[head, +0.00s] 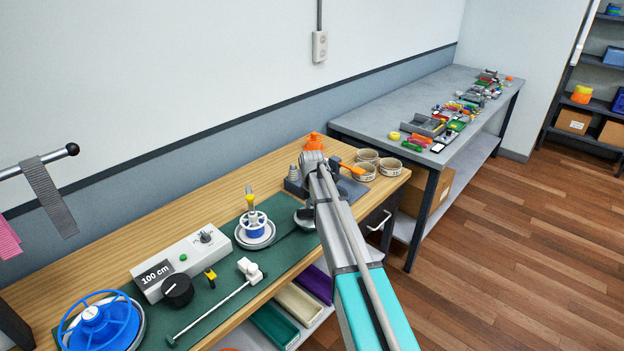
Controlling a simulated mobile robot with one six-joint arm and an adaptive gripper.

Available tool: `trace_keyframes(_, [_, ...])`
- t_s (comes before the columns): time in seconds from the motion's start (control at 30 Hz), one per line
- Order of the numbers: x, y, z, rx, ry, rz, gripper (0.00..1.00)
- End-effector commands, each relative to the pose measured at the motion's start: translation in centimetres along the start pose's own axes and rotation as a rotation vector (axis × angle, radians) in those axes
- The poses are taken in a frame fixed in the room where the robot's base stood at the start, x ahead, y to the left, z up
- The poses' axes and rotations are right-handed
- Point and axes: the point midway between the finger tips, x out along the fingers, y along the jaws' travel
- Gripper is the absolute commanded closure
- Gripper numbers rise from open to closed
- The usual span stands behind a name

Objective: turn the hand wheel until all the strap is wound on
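A large blue wheel with a thin rim and spokes (100,322) lies on a pale disc at the bottom left of the green mat. A smaller blue-and-white reel (254,224) stands on a round base mid-mat, with a yellow-topped post above it. I cannot tell for sure which is the hand wheel. A grey strap (50,196) hangs over a wall rail at the left, beside a pink strap (8,240). My arm reaches in from the bottom right, over the bench. Its far end lies near a dark round part; my gripper's fingers cannot be made out.
A white box reading "100 cm" (180,262) with a black knob (177,291) sits on the mat. A metal rod with a white slider (248,269) lies in front. Round tins (390,167) and an orange item (313,141) stand at the bench's far end. A grey table (400,104) stands beyond.

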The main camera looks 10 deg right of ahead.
Motion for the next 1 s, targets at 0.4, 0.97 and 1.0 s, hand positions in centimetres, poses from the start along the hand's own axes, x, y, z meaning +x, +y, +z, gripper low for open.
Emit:
trace_keyframes(0.4, [-3.5, 0.0, 0.0, 0.004, 0.0, 0.0, 0.43])
trace_keyframes(0.97, [-7.4, 0.0, 0.0, 0.004, 0.0, 0.0, 0.43])
trace_keyframes(1.0, [-7.7, 0.0, 0.0, 0.004, 0.0, 0.0, 0.43])
